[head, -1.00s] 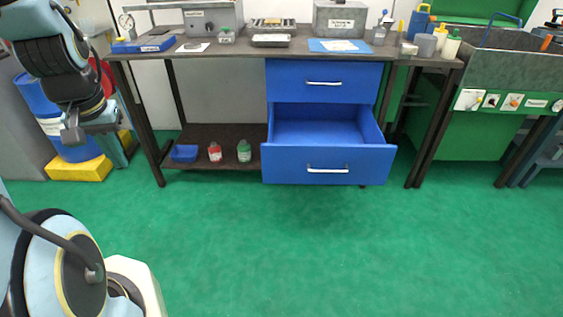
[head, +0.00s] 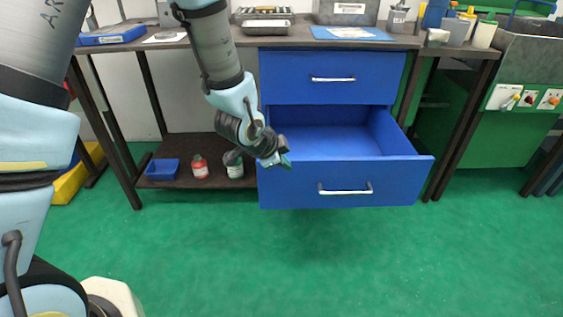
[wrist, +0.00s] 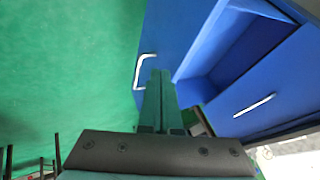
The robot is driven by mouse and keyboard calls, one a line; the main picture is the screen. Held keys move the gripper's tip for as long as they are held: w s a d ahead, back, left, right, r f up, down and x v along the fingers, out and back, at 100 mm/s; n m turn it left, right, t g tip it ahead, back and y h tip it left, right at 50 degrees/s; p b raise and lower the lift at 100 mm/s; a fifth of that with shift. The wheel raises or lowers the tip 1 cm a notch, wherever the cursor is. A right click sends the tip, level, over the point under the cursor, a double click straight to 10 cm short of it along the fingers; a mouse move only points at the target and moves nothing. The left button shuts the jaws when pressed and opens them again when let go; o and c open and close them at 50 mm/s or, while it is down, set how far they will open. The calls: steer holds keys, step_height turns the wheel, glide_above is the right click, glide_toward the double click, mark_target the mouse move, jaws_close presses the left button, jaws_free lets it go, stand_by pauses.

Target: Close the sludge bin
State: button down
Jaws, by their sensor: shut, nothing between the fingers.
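A blue drawer unit stands under the bench. Its lower drawer (head: 390,190) is pulled out, with an empty-looking inside and a silver handle (head: 345,188) on its front. The upper drawer (head: 290,77) is shut. No label reading sludge bin is legible; the open lower drawer is the only open bin-like thing I see. My gripper (head: 283,162) is shut and empty, in front of the left part of the lower drawer in the head view. In the wrist view my gripper (wrist: 160,78) points towards the drawer front (wrist: 180,30), beside its handle (wrist: 142,70). I cannot tell whether it touches.
The bench top (head: 270,40) holds trays and boxes above the drawers. A low shelf (head: 205,145) at left carries a blue tray (head: 163,169), a red-labelled bottle (head: 200,167) and another bottle (head: 233,165). A green machine (head: 490,130) stands right. The floor in front is clear.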

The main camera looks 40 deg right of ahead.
mark_target(298, 167)
steer(key=shift+w+d+f+p, duration=0.1)
steer(key=shift+w+d+f, duration=0.65)
steer(key=shift+d, duration=0.2)
steer(key=shift+w+d+f+p, duration=0.15)
steer(key=shift+w+d+f, duration=0.55)
steer(key=shift+d+f, duration=0.25)
steer(key=shift+w+d+f+p, duration=0.1)
steer(key=shift+w+d+f, duration=0.65)
steer(key=shift+d, duration=0.25)
